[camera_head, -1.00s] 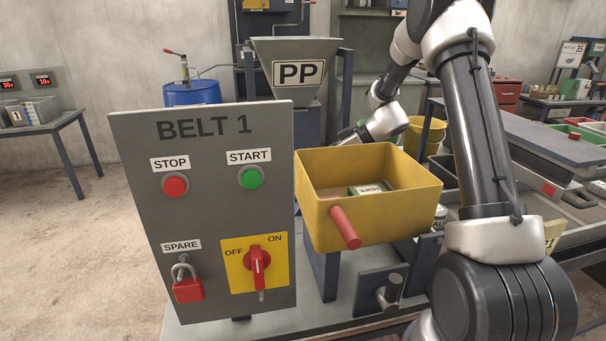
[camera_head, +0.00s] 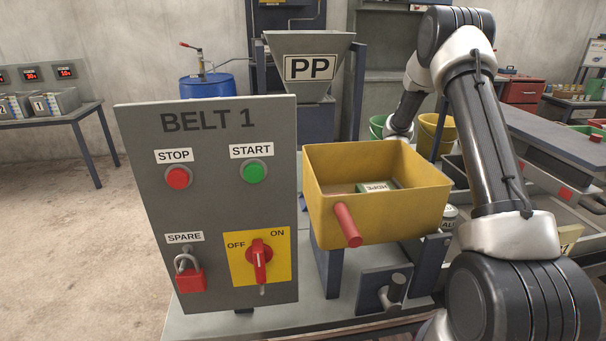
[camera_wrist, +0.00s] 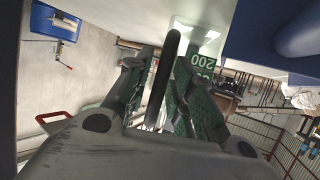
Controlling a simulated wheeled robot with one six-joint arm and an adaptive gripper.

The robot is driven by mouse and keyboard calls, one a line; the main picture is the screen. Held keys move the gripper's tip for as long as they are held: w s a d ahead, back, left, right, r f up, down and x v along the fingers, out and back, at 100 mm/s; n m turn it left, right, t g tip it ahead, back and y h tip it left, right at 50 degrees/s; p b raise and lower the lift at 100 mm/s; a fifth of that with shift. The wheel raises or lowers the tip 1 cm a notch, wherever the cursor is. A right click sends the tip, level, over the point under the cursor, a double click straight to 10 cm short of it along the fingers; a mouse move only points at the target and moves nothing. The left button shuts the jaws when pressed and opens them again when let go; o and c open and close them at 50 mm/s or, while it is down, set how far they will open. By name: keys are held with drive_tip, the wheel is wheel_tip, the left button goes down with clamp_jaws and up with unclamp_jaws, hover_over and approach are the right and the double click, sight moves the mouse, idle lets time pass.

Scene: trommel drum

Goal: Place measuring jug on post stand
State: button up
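My gripper (camera_wrist: 160,75) shows in the wrist view as two fingers with green pads. A dark curved bar (camera_wrist: 166,66) rises between them, with narrow gaps. I cannot tell whether the fingers press on it or whether it is the measuring jug's handle. In the head view my gripper is hidden behind the yellow hopper; only my arm shows at the right. I cannot make out the measuring jug or the post stand for certain in either view.
The grey BELT 1 panel (camera_head: 212,215) stands in front. The yellow hopper (camera_head: 400,215) holds a green HDPE block (camera_head: 375,187). Behind are the PP hopper (camera_head: 310,66), a blue drum (camera_head: 207,87) and green (camera_head: 377,125) and yellow (camera_head: 431,130) buckets. Open floor lies left.

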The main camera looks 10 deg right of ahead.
clamp_jaws()
